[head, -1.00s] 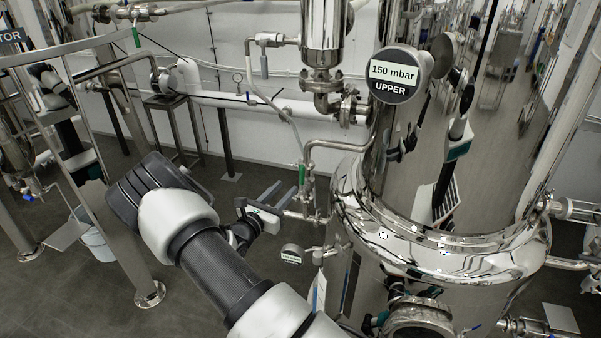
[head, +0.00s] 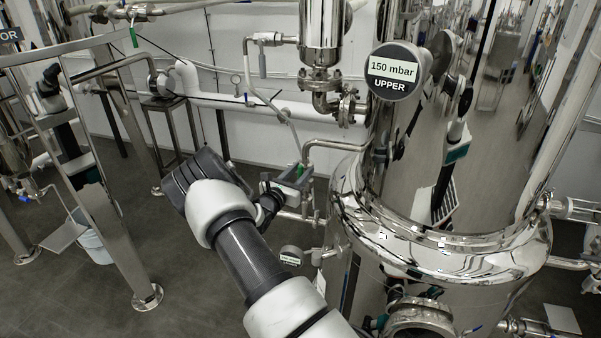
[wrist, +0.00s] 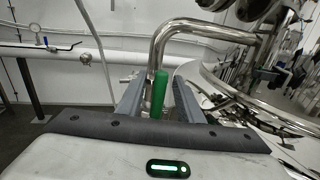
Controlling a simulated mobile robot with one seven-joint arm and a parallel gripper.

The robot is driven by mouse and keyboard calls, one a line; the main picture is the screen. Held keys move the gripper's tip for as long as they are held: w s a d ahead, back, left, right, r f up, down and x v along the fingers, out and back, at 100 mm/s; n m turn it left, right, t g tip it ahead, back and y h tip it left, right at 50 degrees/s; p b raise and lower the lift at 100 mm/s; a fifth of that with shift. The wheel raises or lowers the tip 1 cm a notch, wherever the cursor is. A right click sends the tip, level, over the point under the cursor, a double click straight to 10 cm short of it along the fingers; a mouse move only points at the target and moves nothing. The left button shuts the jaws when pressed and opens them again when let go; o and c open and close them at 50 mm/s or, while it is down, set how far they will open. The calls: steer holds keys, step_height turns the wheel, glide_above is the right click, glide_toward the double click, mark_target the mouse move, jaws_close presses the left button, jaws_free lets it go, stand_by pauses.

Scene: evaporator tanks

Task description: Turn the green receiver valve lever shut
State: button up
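The green receiver valve lever (wrist: 159,92) stands upright between my gripper's two fingers in the wrist view, with a narrow gap visible on each side. My gripper (wrist: 158,84) is open around it. In the head view, only a small part of the green lever (head: 299,169) shows behind my gripper (head: 297,179). The lever's lower end and the valve body are mostly hidden behind the gripper.
A bent steel pipe (head: 335,146) runs just beyond the lever to the large steel tank (head: 450,240) on the right. A steel frame leg (head: 120,240) stands at left, with open floor between.

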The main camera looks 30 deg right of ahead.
jaws_close()
steer(key=shift+w+a, duration=0.1)
steer(key=w+a+f+n+t+b, duration=0.2)
steer(key=w+f+n+b, duration=0.1)
steer(key=n, duration=0.7)
steer(key=w+a+f+n+t+b, duration=0.2)
steer(key=f+n, duration=0.4)
steer(key=n, duration=0.4)
steer(key=shift+w+a+t+y+b, duration=0.3)
steer(key=shift+w+a+b, duration=0.45)
steer(key=shift+b, duration=0.55)
steer(key=shift+s+a+n, duration=0.1)
steer(key=shift+n, duration=0.2)
jaws_free()
